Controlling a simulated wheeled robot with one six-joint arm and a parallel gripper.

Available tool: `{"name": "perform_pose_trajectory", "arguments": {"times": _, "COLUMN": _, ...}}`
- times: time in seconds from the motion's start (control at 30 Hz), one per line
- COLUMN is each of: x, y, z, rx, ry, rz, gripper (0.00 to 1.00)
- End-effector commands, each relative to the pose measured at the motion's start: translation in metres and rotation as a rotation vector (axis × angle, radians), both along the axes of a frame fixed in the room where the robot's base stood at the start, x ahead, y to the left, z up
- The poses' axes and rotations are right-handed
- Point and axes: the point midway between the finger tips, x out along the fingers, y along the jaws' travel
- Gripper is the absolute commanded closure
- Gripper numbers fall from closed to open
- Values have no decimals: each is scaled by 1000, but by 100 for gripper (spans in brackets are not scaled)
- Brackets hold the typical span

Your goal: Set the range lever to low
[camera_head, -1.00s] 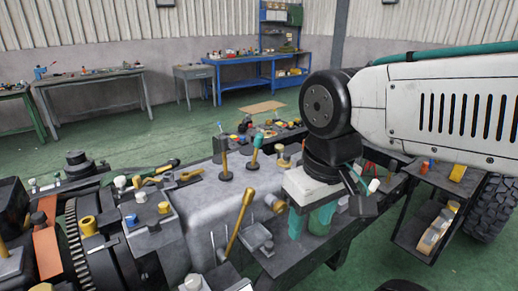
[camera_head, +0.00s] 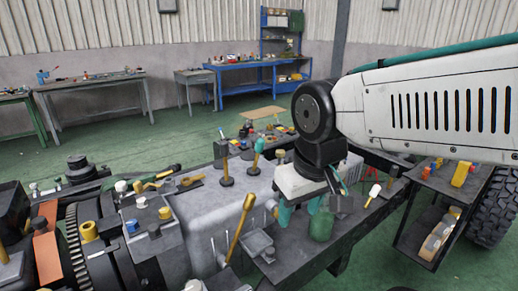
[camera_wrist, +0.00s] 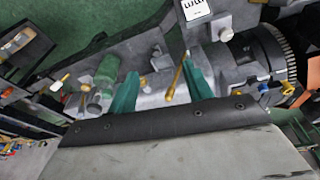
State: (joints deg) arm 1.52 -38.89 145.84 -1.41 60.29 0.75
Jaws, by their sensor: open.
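My gripper (camera_head: 299,212) hangs over the right side of the grey gear housing (camera_head: 205,205) in the head view, its teal fingers pointing down. In the wrist view my gripper (camera_wrist: 157,72) is open, fingers wide apart. A long yellow lever (camera_head: 240,226) leans up from the housing, left of my gripper. A yellow rod (camera_wrist: 174,82), apparently this lever, shows between the fingers in the wrist view, nearer the right finger; I cannot tell contact. No readable label tells which is the range lever.
A green cylinder (camera_head: 321,226) stands on the dark plate beside my gripper. A white-tipped lever (camera_head: 373,191) rises to its right. A toothed ring (camera_head: 73,245) and yellow-capped parts crowd the left. Workbenches (camera_head: 95,95) stand far back across open green floor.

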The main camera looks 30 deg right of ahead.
Motion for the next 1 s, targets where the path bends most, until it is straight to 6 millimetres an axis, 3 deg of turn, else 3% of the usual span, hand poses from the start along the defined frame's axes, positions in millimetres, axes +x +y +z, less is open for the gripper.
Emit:
{"name": "perform_pose_trajectory", "arguments": {"times": 0.1, "x": 66, "y": -18, "z": -11, "rx": -28, "ry": -141, "rz": -38, "gripper": 50}}
{"name": "perform_pose_trajectory", "arguments": {"times": 0.3, "x": 179, "y": -56, "z": -25, "rx": -71, "ry": -438, "rz": -77, "gripper": 50}}
{"name": "perform_pose_trajectory", "arguments": {"times": 0.5, "x": 268, "y": -91, "z": -42, "rx": -84, "ry": -735, "rz": -82, "gripper": 50}}
{"name": "perform_pose_trajectory", "arguments": {"times": 0.6, "x": 302, "y": -107, "z": -51, "rx": -78, "ry": -883, "rz": -77, "gripper": 50}}
{"name": "perform_pose_trajectory", "arguments": {"times": 0.73, "x": 332, "y": -124, "z": -64, "rx": -55, "ry": -1068, "rz": -71, "gripper": 50}}
{"name": "perform_pose_trajectory", "arguments": {"times": 1.0, "x": 351, "y": -143, "z": -78, "rx": -9, "ry": -1315, "rz": -63, "gripper": 50}}
